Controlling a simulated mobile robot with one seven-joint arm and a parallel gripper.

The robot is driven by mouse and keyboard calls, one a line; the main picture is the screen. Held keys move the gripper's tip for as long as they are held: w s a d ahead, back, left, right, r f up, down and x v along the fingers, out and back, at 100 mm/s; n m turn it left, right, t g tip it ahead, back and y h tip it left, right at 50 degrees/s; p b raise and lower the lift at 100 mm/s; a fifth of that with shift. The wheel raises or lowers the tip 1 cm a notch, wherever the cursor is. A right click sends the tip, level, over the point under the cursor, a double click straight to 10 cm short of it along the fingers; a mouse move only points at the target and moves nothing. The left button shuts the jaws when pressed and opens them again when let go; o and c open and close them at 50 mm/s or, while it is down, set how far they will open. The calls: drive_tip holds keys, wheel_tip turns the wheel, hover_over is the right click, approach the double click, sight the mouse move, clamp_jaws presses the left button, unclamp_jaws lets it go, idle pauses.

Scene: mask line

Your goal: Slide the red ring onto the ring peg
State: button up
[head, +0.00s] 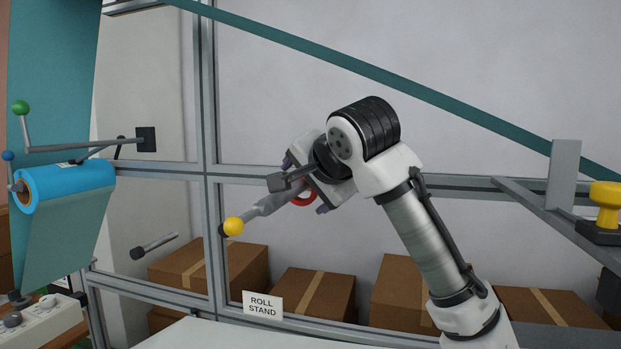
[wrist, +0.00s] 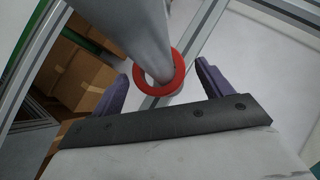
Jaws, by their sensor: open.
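The red ring (head: 304,200) shows partly behind my gripper in the head view. In the wrist view the red ring (wrist: 181,70) lies between the fingers and appears around the narrow end of a grey tapered piece (wrist: 150,28). That piece (head: 268,205) also shows in the head view, beside a yellow ball (head: 233,226). A separate grey rod with a dark end (head: 155,246) is at lower left; I cannot tell which is the ring peg. My gripper (wrist: 163,80) is open, with a purple finger on each side of the ring and visible gaps.
Grey frame bars (head: 208,130) stand behind the arm. A blue roll (head: 70,185) and levers are at the left. Cardboard boxes (head: 310,292) and a ROLL STAND sign (head: 262,306) are below. A green band (head: 370,72) slants overhead. A yellow knob (head: 605,203) is at right.

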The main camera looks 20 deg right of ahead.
drive_tip(key=shift+c, duration=0.2)
drive_tip(key=c, duration=1)
drive_tip(key=shift+o, duration=1.3)
drive_tip(key=shift+c, duration=1.2)
drive_tip(key=shift+s+a+r, duration=0.1)
drive_tip(key=shift+s+r, duration=0.1)
drive_tip(key=shift+r, duration=0.2)
